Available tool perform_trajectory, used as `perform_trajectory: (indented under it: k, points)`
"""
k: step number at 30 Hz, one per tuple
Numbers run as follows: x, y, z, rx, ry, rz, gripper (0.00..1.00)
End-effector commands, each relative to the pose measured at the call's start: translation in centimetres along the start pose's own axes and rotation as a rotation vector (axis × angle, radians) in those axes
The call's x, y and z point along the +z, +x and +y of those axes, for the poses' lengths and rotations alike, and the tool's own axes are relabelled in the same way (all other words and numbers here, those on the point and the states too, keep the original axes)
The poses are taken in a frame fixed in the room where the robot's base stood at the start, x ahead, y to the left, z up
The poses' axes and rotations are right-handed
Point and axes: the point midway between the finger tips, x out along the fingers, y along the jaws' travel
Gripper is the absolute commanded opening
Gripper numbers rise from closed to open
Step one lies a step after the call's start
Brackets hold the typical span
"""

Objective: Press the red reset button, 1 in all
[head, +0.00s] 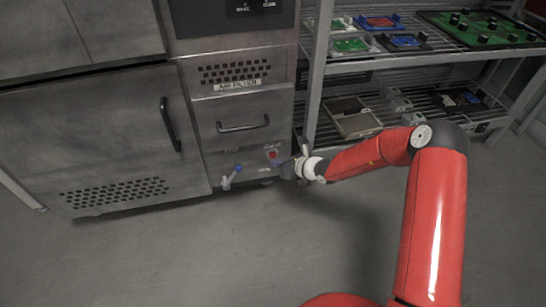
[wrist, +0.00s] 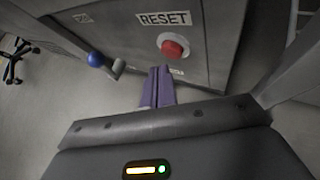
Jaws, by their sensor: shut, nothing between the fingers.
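The red reset button (wrist: 173,47) sits in a pale round collar on the grey cabinet panel, below a label that reads RESET (wrist: 164,19). In the head view the button (head: 273,155) is small, low on the cabinet's right part. My gripper (wrist: 159,72) is shut and empty, its purple fingers together. In the wrist view the fingertips are just below the button and a little to its left, with a visible gap in the picture. In the head view my gripper (head: 284,168) is beside the panel, just right of and below the button. Whether the fingertips touch the panel I cannot tell.
A blue-knobbed lever (head: 232,176) sticks out left of the button. A drawer with a dark handle (head: 243,126) is above. A metal rack (head: 316,75) with trays and parts stands close on the right. The floor (head: 200,250) in front is clear.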

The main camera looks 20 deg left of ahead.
Motion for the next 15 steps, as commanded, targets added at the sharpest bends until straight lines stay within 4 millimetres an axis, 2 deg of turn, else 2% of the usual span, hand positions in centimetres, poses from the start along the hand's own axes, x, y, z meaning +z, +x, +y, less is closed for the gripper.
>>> perform_trajectory:
  k: [8, 15]
  points:
    - [-0.1, -0.1, 0.1, 0.001, -0.001, 0.000, 0.00]
    - [-1.3, -1.7, 1.2, 0.000, -0.002, 0.001, 0.00]
